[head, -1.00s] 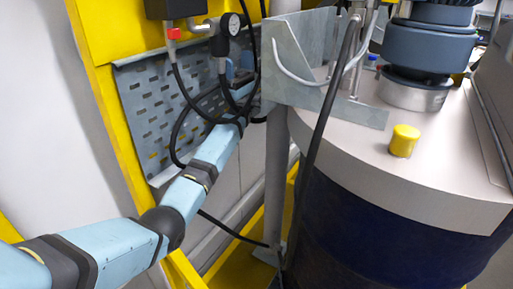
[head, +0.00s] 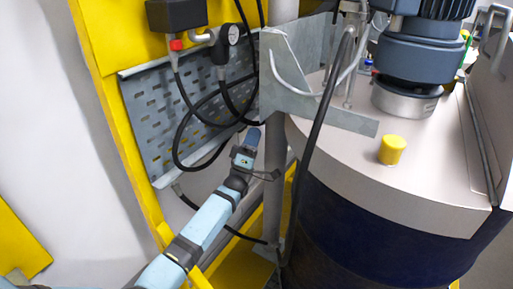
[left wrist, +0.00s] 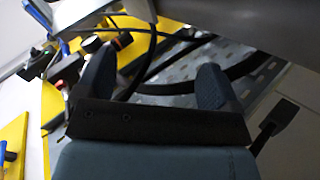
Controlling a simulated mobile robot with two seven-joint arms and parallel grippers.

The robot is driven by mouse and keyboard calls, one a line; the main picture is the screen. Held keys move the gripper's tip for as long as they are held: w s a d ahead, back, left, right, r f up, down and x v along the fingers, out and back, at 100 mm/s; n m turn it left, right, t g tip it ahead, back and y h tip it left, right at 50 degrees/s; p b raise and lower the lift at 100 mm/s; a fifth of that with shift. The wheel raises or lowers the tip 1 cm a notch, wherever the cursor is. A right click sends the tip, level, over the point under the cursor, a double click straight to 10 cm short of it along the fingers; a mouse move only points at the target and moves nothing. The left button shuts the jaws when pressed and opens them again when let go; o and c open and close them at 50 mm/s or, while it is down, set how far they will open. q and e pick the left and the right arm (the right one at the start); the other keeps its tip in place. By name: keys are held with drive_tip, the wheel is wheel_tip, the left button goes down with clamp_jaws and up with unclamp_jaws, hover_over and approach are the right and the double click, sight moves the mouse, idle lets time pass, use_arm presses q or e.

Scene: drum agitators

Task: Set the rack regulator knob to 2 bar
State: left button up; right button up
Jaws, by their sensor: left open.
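The rack regulator (head: 220,47) is a dark body with a small round gauge (head: 234,34), mounted at the top of the perforated panel in the head view. Its knob cannot be told apart clearly, and the gauge reading is too small to read. My left gripper (head: 254,136) is below and to the right of the regulator, apart from it, near the grey post. In the left wrist view, its two dark fingers (left wrist: 153,72) are spread with nothing held between them. Black hoses and the perforated panel show beyond them. My right gripper is not in view.
Black hoses (head: 185,130) loop in front of the perforated panel (head: 150,110). A grey post (head: 277,165) and metal bracket (head: 290,85) stand beside my left gripper. The large drum (head: 370,230) with a yellow cap (head: 392,150) fills the right. A red-tipped fitting (head: 176,44) sits left of the regulator.

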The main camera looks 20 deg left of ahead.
use_arm(q)
drive_tip(key=shift+m+g, duration=0.5)
drive_tip(key=shift+g, duration=0.3)
drive_tip(key=shift+s+d+f, duration=0.25)
drive_tip(key=shift+s+f, duration=0.1)
drive_tip(key=shift+f, duration=0.2)
drive_tip(key=shift+s+d+f, duration=0.2)
drive_tip(key=shift+s+f, duration=0.1)
drive_tip(key=shift+f, duration=0.25)
drive_tip(key=shift+s+d+f, duration=0.25)
drive_tip(key=shift+s+f, duration=0.1)
drive_tip(key=shift+f, duration=0.2)
